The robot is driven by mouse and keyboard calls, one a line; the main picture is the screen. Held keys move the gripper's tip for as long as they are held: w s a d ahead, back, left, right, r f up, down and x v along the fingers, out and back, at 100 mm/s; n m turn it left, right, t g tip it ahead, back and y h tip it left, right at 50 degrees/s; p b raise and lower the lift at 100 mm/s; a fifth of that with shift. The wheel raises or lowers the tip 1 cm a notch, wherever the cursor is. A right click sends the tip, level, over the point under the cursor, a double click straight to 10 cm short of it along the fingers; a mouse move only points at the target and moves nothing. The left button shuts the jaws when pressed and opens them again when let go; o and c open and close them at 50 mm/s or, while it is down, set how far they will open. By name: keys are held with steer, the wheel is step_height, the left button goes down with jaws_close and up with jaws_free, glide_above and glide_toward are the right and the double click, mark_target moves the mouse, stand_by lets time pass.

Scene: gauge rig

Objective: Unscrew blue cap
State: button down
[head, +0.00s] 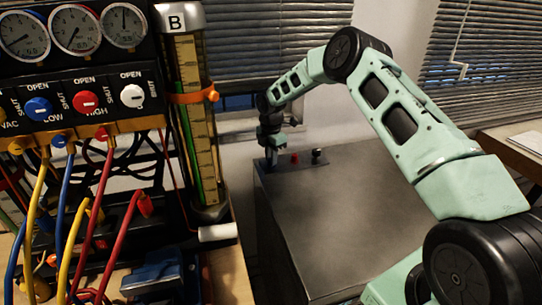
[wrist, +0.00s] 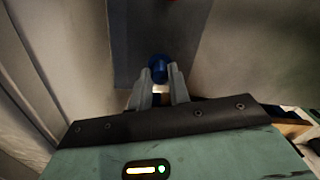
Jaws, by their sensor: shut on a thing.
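The blue cap (wrist: 158,63) shows in the wrist view between the tips of my gripper (wrist: 161,80). The two grey fingers are closed on its sides. In the head view my gripper (head: 271,150) points down at the far left corner of the dark cabinet top, and a little blue shows just below its fingers. The cap's lower part and what it sits on are hidden. A red cap (head: 295,158) and a black cap (head: 317,155) stand to the right of my gripper on the same strip.
The grey cabinet top (head: 335,215) is otherwise bare. At left stands a gauge panel (head: 75,85) with coloured knobs and hoses, beside a tall cylinder marked B (head: 197,110). Window blinds (head: 275,55) hang behind my arm.

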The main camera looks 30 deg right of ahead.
steer(key=shift+n, duration=0.3)
steer(key=shift+r, duration=0.1)
steer(key=shift+r+p, duration=1.45)
steer(key=shift+r, duration=0.95)
